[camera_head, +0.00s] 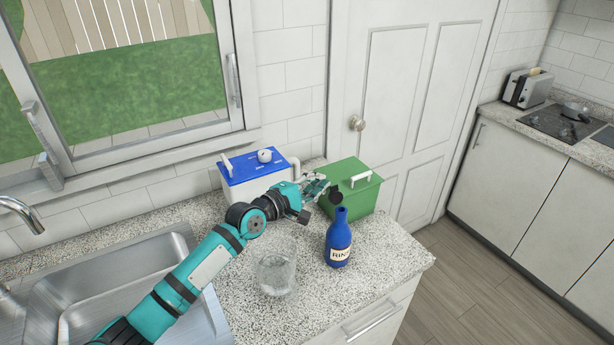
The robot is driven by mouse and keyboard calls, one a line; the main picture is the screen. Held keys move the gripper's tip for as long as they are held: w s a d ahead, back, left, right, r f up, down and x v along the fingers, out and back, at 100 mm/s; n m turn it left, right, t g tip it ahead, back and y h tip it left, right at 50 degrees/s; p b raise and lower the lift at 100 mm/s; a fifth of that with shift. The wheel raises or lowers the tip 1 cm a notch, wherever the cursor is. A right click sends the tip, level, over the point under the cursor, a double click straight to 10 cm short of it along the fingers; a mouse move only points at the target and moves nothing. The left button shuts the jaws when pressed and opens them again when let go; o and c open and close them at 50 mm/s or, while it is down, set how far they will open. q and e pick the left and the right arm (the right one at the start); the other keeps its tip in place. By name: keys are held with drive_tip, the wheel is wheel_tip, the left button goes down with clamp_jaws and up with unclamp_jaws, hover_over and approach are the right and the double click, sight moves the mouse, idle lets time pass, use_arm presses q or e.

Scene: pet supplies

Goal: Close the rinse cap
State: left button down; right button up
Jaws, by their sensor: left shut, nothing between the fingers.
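The blue rinse bottle (338,240) stands upright on the granite counter, with a pale label on its front. Its dark cap (335,196) shows just above and left of the neck, tilted up off the mouth, so it looks open. My left gripper (322,187) is shut and empty. In the picture its fingertips are just up and left of the cap; I cannot tell whether they touch it. My right gripper is not in view.
A clear glass (277,272) stands left of the bottle. A green box (352,190) and a blue-lidded white box (250,168) stand behind. The steel sink (120,300) is at left. The counter (390,255) right of the bottle is clear.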

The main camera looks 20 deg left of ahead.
use_arm(q)
drive_tip(key=shift+s+d+r+p, duration=0.35)
drive_tip(key=shift+s+d+p, duration=0.05)
drive_tip(key=shift+s+d, duration=0.3)
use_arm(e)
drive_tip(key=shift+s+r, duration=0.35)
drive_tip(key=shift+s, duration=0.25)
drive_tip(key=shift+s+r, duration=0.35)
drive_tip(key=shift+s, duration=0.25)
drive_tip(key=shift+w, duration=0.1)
